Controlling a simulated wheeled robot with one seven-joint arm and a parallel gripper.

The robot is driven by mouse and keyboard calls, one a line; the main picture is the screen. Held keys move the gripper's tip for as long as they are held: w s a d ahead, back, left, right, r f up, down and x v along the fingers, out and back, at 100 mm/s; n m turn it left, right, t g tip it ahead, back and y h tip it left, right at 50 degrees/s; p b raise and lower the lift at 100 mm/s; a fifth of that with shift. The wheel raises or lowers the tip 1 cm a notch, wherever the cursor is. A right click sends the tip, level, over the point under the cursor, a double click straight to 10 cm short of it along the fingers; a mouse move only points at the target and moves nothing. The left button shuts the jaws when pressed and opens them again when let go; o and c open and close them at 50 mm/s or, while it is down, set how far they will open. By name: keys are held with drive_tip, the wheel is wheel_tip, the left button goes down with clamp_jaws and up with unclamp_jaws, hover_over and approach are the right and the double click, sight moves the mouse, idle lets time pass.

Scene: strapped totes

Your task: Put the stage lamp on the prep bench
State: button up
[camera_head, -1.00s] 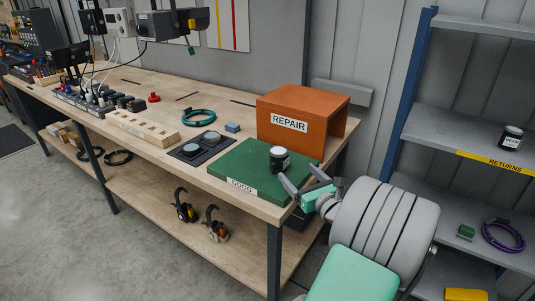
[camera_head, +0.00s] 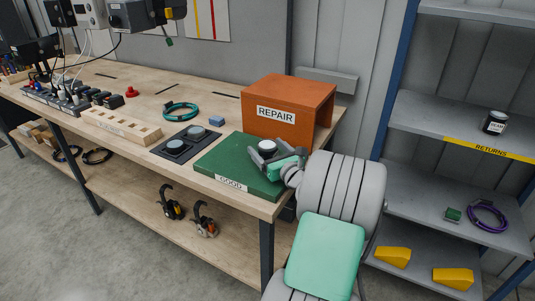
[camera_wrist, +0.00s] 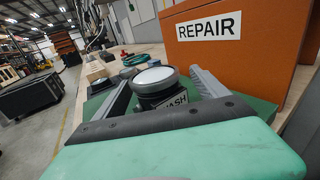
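The bench (camera_head: 150,79) has a wooden top.
The orange REPAIR box (camera_head: 282,105) stands just behind the mat. Left of the mat are a dark tray with two discs (camera_head: 186,144), a teal cable coil (camera_head: 181,110) and a wooden block (camera_head: 120,127).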

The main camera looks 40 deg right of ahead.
drive_tip(key=shift+r, duration=0.1)
clamp_jaws()
idle(0.7)
